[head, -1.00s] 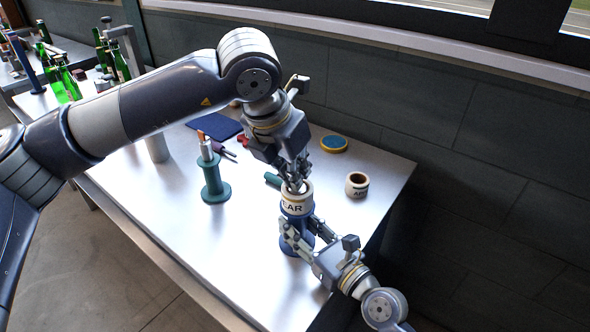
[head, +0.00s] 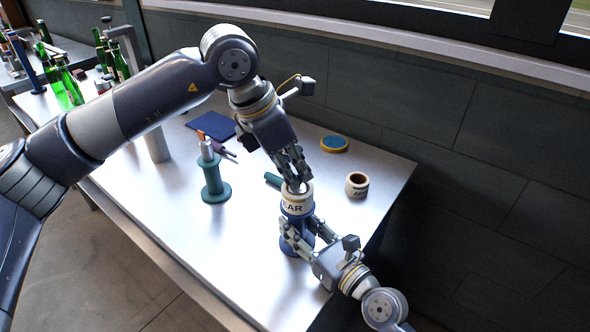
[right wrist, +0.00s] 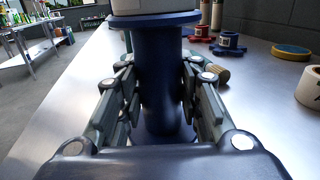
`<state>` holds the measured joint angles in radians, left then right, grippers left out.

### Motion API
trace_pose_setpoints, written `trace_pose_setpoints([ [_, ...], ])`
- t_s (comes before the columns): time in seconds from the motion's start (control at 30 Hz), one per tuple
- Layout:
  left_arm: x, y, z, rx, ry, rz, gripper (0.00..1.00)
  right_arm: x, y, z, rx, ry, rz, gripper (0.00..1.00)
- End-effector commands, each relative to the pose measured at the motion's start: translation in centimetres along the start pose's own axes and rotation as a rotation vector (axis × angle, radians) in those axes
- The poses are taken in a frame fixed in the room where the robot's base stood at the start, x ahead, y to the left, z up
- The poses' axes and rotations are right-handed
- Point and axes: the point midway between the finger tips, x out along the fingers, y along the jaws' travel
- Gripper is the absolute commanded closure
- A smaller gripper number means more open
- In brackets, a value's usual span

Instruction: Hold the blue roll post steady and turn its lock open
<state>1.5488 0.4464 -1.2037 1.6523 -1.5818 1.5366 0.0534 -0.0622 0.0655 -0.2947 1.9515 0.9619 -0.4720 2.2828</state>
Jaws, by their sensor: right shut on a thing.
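The blue roll post (head: 289,246) stands upright on the metal table and also fills the middle of the right wrist view (right wrist: 160,85). A white roll with dark lettering (head: 296,205) sits around its upper part, above a blue flange. My right gripper (head: 302,232) is shut on the post's shaft below the roll, one finger on each side. My left gripper (head: 294,182) points down at the top of the post, fingers close around it. The lock there is hidden by the fingers, and I cannot tell whether they grip it.
A green post (head: 214,182) stands to the left. A loose lettered roll (head: 357,185) and a yellow-and-blue disc (head: 334,143) lie to the right and behind. A blue mat (head: 211,125) lies at the back. Red (right wrist: 199,32) and blue (right wrist: 229,44) spools show beyond the post. The front-left tabletop is clear.

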Motion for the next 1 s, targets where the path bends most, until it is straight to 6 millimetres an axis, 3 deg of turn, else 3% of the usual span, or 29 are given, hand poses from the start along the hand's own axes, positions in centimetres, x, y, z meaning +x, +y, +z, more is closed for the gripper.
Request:
trace_pose_setpoints([
  [1.0, 0.02, 0.31, 0.11, 0.837, 0.003, -0.345, 1.0, -0.03, -0.04, -0.04, 0.0, 0.001, -0.001, 1.0],
])
